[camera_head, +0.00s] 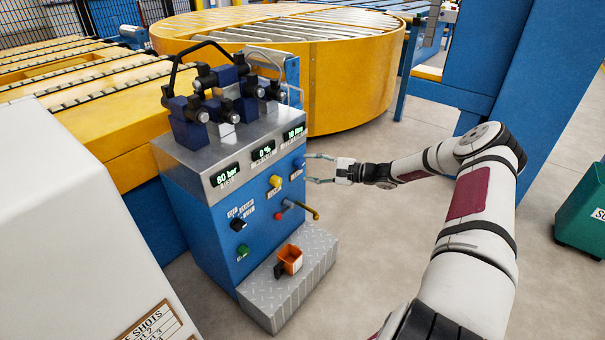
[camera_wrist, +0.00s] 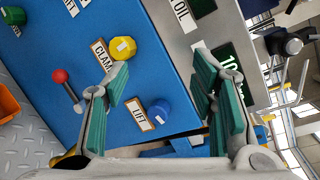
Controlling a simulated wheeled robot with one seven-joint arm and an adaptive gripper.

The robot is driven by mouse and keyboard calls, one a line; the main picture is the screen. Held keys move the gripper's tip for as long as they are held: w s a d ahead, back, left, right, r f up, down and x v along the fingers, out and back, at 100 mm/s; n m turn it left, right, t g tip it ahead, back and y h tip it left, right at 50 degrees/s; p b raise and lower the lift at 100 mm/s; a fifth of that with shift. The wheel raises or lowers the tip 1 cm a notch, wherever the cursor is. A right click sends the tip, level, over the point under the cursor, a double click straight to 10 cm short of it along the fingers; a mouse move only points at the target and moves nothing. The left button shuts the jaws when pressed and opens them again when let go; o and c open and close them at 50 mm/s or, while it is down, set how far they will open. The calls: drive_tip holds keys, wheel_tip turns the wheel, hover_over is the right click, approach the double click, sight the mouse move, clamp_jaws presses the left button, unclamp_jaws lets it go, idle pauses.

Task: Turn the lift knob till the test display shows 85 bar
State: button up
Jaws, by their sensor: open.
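The lift knob is a blue knob (camera_head: 298,163) at the upper right of the blue panel. In the wrist view the blue knob (camera_wrist: 161,111) sits beside a "LIFT" label (camera_wrist: 138,114). My gripper (camera_head: 310,168) is open just right of the knob in the head view. In the wrist view its green-padded fingers (camera_wrist: 160,88) stand on either side of the knob, with visible gaps. I cannot tell how deep the knob lies between them. A display reading "80 bar" (camera_head: 226,175) is on the left of the sloped top; its small label is unreadable.
A yellow clamp knob (camera_head: 275,181) and a red-ended lever (camera_head: 280,215) are close by. Black (camera_head: 238,224) and green (camera_head: 242,250) knobs sit lower left. Other displays read "0 %" (camera_head: 263,150) and "10 litres" (camera_head: 293,132).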

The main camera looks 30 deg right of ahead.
sight(302, 166)
drive_tip(key=s+d+f+m+t+h+b, duration=0.1)
drive_tip(key=d+f+m+t+h+b, duration=0.25)
drive_tip(key=d+f, duration=0.5)
drive_tip(key=shift+m, duration=0.85)
drive_tip(key=b+x, duration=0.1)
drive_tip(key=x, duration=0.5)
drive_tip(key=b+x, duration=0.1)
drive_tip(key=x, duration=0.6)
drive_tip(key=shift+w+r, duration=0.2)
drive_tip(key=shift+r, duration=0.05)
drive_tip(key=c, duration=1.1)
drive_tip(key=shift+c, duration=0.2)
